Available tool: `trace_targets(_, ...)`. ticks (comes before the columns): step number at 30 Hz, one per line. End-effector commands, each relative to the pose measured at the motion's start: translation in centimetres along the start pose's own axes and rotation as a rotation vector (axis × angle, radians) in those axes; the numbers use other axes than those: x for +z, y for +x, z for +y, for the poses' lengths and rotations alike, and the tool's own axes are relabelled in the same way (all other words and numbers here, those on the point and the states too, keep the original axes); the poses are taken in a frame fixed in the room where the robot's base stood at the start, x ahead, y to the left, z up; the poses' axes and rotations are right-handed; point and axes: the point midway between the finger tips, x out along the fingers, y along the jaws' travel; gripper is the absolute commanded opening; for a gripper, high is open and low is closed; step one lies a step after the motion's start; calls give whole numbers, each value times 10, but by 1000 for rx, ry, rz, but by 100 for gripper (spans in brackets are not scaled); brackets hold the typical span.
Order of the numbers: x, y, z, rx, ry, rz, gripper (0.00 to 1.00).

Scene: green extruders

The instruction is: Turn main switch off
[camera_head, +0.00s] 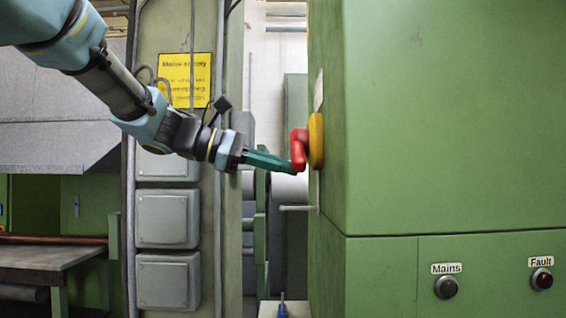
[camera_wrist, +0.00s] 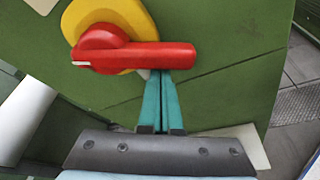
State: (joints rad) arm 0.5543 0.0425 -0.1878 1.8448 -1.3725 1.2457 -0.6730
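The main switch has a red handle (camera_head: 298,149) on a yellow round plate (camera_head: 316,140), mounted on the left side of the green cabinet (camera_head: 450,120). In the wrist view the red handle (camera_wrist: 150,56) lies about level, pointing right from its hub over the yellow plate (camera_wrist: 128,14). My gripper (camera_head: 293,170) reaches in from the left, its teal fingers at the handle's lower part. In the wrist view the fingers (camera_wrist: 161,78) are side by side with almost no gap. Their tips meet the handle's lower edge and are partly hidden; whether they touch is unclear.
The cabinet front carries a dark round "Mains" indicator (camera_head: 446,287) and a "Fault" indicator (camera_head: 542,279). A pillar with grey boxes (camera_head: 167,218) and a yellow sign (camera_head: 185,80) stands behind my arm. A thin bar (camera_head: 297,208) sticks out below the switch.

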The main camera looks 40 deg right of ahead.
Motion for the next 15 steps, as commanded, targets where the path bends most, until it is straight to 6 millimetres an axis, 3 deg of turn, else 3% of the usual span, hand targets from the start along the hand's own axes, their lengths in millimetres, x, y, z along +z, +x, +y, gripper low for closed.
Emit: trace_targets(15, 27, -9, 0, 0, 5, -2, 0)
